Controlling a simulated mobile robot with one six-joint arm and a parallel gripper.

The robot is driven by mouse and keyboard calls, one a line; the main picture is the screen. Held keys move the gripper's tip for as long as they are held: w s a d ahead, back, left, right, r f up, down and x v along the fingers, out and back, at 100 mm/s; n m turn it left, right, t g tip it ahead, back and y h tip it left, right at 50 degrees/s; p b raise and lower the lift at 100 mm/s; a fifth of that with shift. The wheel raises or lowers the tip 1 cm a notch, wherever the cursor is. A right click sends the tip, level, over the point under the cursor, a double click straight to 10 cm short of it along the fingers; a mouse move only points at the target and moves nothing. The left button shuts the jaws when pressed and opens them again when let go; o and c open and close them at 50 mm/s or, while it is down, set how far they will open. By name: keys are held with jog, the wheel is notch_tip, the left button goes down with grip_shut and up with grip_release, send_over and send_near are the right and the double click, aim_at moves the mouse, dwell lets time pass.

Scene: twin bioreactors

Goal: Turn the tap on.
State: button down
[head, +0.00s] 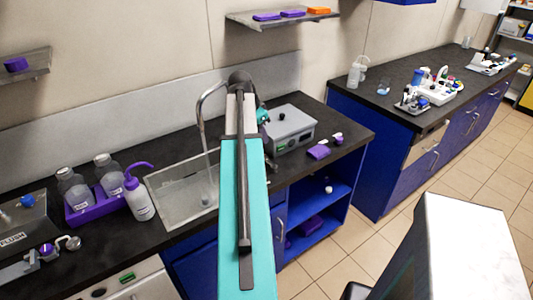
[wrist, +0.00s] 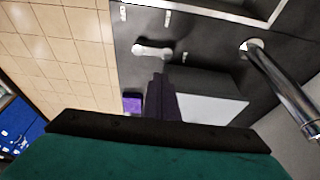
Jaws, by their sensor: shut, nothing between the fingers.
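The tap is a curved metal spout (head: 203,105) arching over the sink (head: 170,205) in the head view, its base hidden behind my arm. In the wrist view its shiny pipe (wrist: 285,90) runs from a round pale fitting to the right edge. I cannot make out a tap handle for certain. My gripper (wrist: 158,78) shows dark fingers, shut and empty, at the middle of the wrist view, left of the tap and apart from it. In the head view my gripper is mostly hidden behind my arm, close to the grey box.
A grey box (head: 290,130) stands right of the sink; it also shows below my fingers (wrist: 210,108). Purple items (head: 318,151) lie near it. A pale dumbbell-shaped piece (wrist: 152,50) lies beyond my fingertips. A wash bottle (head: 138,198) and bottles in a purple rack (head: 88,212) stand left.

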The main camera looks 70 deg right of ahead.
aim_at(267, 158)
jog(key=shift+w, duration=0.1)
jog(key=shift+f, duration=0.1)
jog(key=shift+p+x, duration=0.45)
jog(key=shift+x, duration=1.05)
jog(key=shift+p+x, duration=0.8)
jog(key=shift+x, duration=2.6)
jog(key=shift+w+a+b, duration=0.3)
jog(key=shift+a+b, duration=0.05)
jog(key=shift+a, duration=0.15)
